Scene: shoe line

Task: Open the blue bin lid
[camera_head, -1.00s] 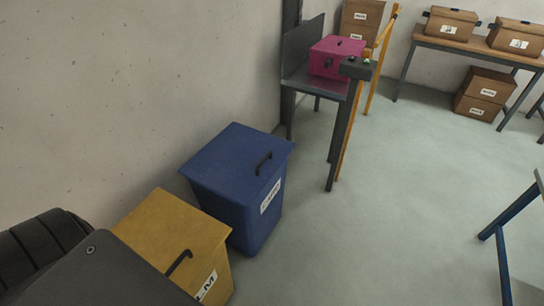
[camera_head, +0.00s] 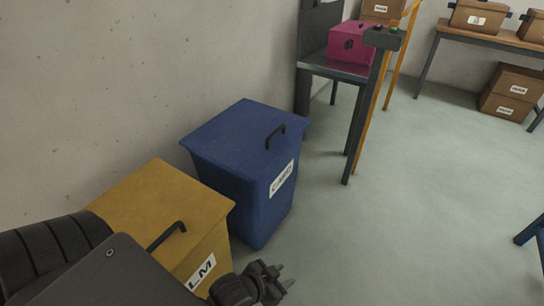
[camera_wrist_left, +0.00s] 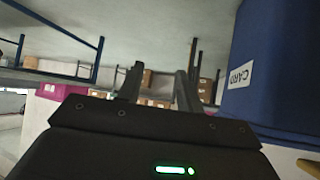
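The blue bin (camera_head: 240,195) stands on the floor against the wall, with its flat blue lid (camera_head: 225,130) shut. A black handle (camera_head: 275,137) sits on the lid near its right edge. The label on the front reads CARD, and the bin also shows at the right of the left wrist view (camera_wrist_left: 268,75). My left gripper (camera_head: 287,276) is low in front of the bins, below the lid and apart from it. In the left wrist view its two fingers (camera_wrist_left: 158,85) stand apart with nothing between them. My right gripper is not in view.
A yellow bin (camera_head: 160,205) with a black handle stands close beside the blue bin, nearer me. A magenta box (camera_head: 350,42) rests on a grey stand (camera_head: 345,70) behind. Cardboard boxes (camera_head: 512,92) are at the back right. The floor to the right is largely clear.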

